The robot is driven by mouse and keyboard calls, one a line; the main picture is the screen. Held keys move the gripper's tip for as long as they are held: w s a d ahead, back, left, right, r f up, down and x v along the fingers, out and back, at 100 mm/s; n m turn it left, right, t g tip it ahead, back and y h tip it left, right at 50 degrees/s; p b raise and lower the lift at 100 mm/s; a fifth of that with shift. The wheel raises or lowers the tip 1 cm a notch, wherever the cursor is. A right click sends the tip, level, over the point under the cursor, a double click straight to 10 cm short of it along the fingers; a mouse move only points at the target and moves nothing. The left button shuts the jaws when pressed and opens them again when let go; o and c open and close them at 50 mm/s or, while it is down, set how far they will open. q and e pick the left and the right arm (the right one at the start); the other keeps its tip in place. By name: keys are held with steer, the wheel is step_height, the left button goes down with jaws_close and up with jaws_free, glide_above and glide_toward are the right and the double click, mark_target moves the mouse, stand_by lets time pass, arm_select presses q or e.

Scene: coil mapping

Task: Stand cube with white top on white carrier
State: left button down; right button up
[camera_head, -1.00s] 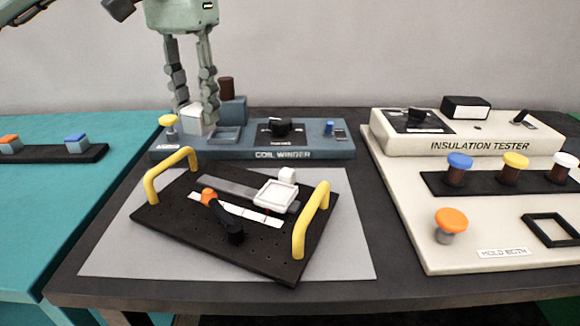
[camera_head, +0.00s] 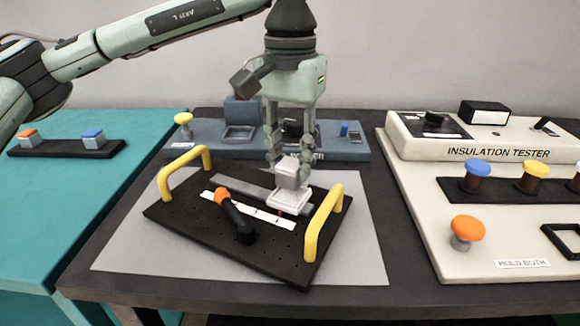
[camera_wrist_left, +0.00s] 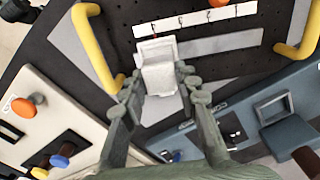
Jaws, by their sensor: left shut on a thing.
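The cube with white top (camera_head: 291,172) is between the fingers of my left gripper (camera_head: 290,160), which is shut on it. It is directly over the white carrier (camera_head: 289,200) on the black board, touching it or just above; I cannot tell which. In the left wrist view the cube (camera_wrist_left: 160,76) sits between the fingertips (camera_wrist_left: 160,92) and overlaps the carrier (camera_wrist_left: 155,48). My right gripper is not in view.
The black board (camera_head: 190,247) has yellow handles (camera_head: 183,168) at both ends and an orange-tipped lever (camera_head: 236,212). The coil winder (camera_head: 345,150) stands behind it. The insulation tester (camera_head: 400,150) is at right. A rack with orange and blue cubes (camera_head: 65,148) is at left.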

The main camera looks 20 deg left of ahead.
arm_select(q)
steer(key=shift+f, duration=1.05)
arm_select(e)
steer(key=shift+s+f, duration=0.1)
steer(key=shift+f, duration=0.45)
arm_select(q)
steer(key=shift+f, duration=0.1)
